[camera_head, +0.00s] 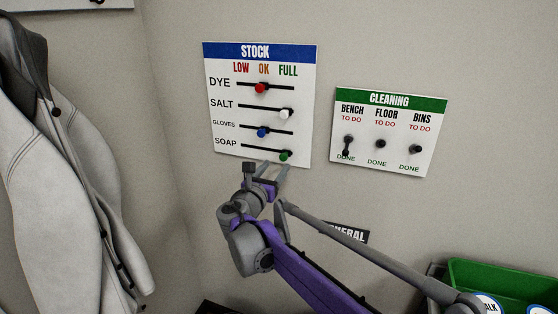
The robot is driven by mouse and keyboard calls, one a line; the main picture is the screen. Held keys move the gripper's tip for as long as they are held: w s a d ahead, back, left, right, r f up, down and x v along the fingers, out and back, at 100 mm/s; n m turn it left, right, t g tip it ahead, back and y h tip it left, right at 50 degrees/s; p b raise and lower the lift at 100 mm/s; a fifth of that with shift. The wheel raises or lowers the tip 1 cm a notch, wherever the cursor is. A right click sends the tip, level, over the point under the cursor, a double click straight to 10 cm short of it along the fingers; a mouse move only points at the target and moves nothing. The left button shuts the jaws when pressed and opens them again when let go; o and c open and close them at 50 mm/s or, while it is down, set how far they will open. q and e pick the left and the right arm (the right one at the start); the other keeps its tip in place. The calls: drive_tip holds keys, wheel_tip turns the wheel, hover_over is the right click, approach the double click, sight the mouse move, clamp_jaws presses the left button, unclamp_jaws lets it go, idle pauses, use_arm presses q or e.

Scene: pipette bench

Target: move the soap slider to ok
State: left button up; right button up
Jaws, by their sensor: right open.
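The stock board (225,70) hangs on the wall, with columns LOW, OK and FULL. The soap slider is a green knob (284,156) at the right end of the lowest slot, under FULL. My right gripper (274,170) is just below the board, close under the green knob. Its fingers are apart and point up toward the wall. Whether they touch the board or the knob I cannot tell. The red dye knob (260,88) and blue gloves knob (262,133) sit near the OK column. The white salt knob (284,114) is at the right end. My left gripper is not in view.
A cleaning board (433,111) with dark knobs hangs to the right. A dark sign (350,232) is partly hidden by my arm. A green bin (500,279) stands at lower right. A white coat (60,150) hangs at left.

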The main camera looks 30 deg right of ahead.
sight(282, 158)
drive_tip(key=x, duration=0.5)
drive_tip(key=shift+w+d, duration=0.1)
drive_tip(key=shift+w, duration=0.05)
clamp_jaws()
idle(1.3)
